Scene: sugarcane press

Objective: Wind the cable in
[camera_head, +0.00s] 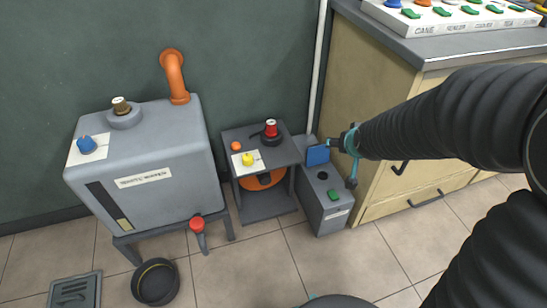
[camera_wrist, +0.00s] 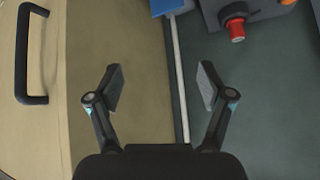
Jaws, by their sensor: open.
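A small grey stand (camera_head: 235,135) holds an orange reel (camera_head: 262,181) in its lower bay; this looks like the cable reel. A red-topped knob (camera_head: 271,129) with a black part around its base stands on top, beside an orange button (camera_head: 236,146) and a yellow knob (camera_head: 248,159) on a white label. In the wrist view the red knob (camera_wrist: 237,28) shows at the top right. My gripper (camera_head: 343,163) is open and empty, to the right of the stand and above a grey box. Its spread fingers (camera_wrist: 161,88) show in the wrist view. The cable itself I cannot make out.
A grey box (camera_head: 325,205) with a raised blue flap (camera_head: 317,155) and green switch stands right of the stand. A cabinet (camera_head: 375,100) and a white pipe (camera_head: 318,70) are close by. A grey tank (camera_head: 150,165) stands left; a black bucket (camera_head: 155,282) sits on open floor.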

